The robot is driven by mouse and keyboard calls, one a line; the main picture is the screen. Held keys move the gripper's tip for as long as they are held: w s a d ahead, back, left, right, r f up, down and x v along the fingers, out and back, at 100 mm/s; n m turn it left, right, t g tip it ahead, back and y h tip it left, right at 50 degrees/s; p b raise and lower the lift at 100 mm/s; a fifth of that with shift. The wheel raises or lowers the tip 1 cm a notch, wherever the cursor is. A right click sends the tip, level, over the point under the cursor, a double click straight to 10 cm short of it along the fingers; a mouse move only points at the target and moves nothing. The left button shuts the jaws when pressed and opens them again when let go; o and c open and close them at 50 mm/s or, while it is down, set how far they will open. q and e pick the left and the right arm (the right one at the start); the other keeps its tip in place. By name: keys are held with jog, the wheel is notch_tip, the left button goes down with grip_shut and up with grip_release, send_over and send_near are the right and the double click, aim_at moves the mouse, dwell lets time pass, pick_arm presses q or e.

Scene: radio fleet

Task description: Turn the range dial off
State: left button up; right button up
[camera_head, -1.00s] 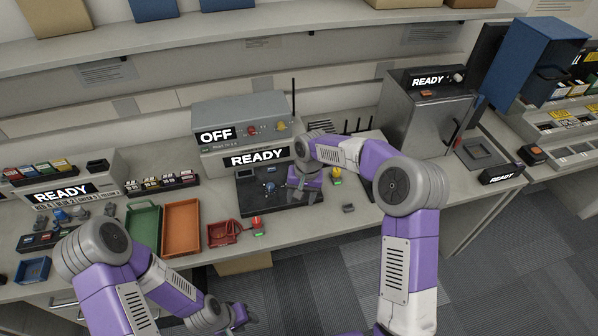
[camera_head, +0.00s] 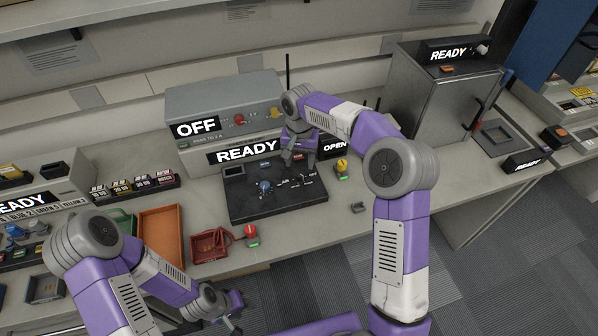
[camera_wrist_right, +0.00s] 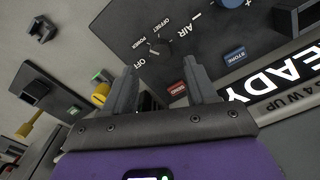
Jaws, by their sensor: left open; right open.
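A dark control panel (camera_head: 245,207) lies flat on the bench before a READY display (camera_head: 247,151). A small dark dial (camera_wrist_right: 158,46) is ringed by lettering including OFF, POWER and OFFSET in the right wrist view. No range label is legible, so I cannot confirm it is the range dial. My right gripper (camera_head: 292,160) is over the panel's back right part. In its wrist view the two fingers (camera_wrist_right: 158,74) are apart and empty, with the dial just beyond and between their tips. My left gripper (camera_head: 236,318) is open and empty, low in front of the bench.
A blue knob (camera_head: 264,187) stands on the panel. Behind is a grey unit (camera_head: 215,98) showing OFF. A yellow knob (camera_head: 342,165) stands right of the panel. An orange tray (camera_head: 161,236) and red tray (camera_head: 205,251) sit to the left. A grey cabinet (camera_head: 435,105) stands at right.

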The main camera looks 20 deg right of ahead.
aim_at(299, 173)
notch_tip(299, 173, down, 6)
jog(key=shift+r+b, duration=0.25)
jog(key=shift+b, duration=0.4)
jog(key=c, duration=1.1)
jog(key=shift+o, duration=0.2)
jog(key=shift+r+n+p, duration=0.15)
jog(key=shift+n+p, duration=0.75)
jog(key=shift+p, duration=0.1)
jog(key=n+p, duration=0.2)
jog(key=n, duration=0.1)
jog(key=shift+n+p, duration=0.3)
jog(key=n+p, duration=0.2)
jog(key=n, duration=0.1)
jog(key=shift+w+n+p, duration=0.1)
jog(key=shift+n+p, duration=0.5)
jog(key=shift+n, duration=1.1)
